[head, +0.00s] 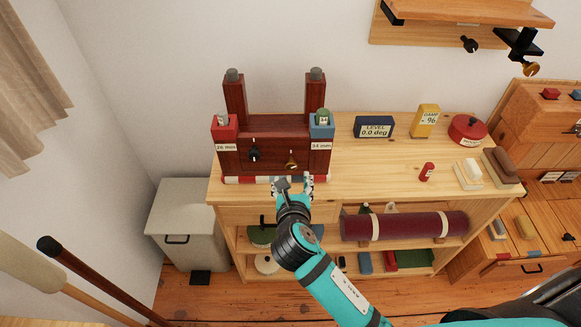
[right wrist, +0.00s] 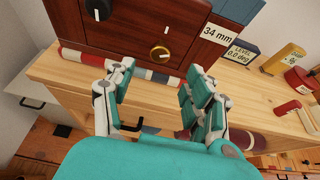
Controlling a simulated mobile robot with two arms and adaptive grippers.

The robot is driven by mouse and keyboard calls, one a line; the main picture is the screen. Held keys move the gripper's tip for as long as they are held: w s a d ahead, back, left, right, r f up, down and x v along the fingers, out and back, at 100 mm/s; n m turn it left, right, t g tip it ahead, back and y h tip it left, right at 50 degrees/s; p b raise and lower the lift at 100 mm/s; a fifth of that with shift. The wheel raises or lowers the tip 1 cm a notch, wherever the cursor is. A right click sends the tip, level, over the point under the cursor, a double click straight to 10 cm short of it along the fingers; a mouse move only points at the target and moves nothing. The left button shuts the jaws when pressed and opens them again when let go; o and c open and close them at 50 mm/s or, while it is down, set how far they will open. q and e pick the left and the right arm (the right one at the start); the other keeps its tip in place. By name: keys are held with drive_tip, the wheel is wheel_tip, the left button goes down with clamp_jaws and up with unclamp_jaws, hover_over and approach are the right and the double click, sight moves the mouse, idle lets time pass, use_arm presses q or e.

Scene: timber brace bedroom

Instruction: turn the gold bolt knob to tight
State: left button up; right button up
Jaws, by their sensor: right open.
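A gold knob (head: 291,163) sits at the right of the front face of the dark red wooden frame (head: 267,124). It also shows in the right wrist view (right wrist: 159,53), with a white mark on it. A black knob (head: 254,155) is to its left on the same face. My right gripper (head: 294,182) is open just in front of and below the gold knob. In the right wrist view the gold knob lies beyond the gap between the fingers (right wrist: 157,78), apart from them. My left gripper is not in view.
A red block (head: 224,133) and a blue block labelled 34 mm (head: 321,132) flank the frame. A striped bar (right wrist: 150,73) lies along its foot. The LEVEL display (head: 374,127) reads 0.0 deg. Another gold knob (head: 530,69) hangs under the wall shelf.

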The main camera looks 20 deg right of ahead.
sight(291, 167)
drive_tip(key=x, duration=0.8)
drive_tip(key=shift+w+f, duration=0.15)
drive_tip(key=shift+w, duration=0.1)
clamp_jaws()
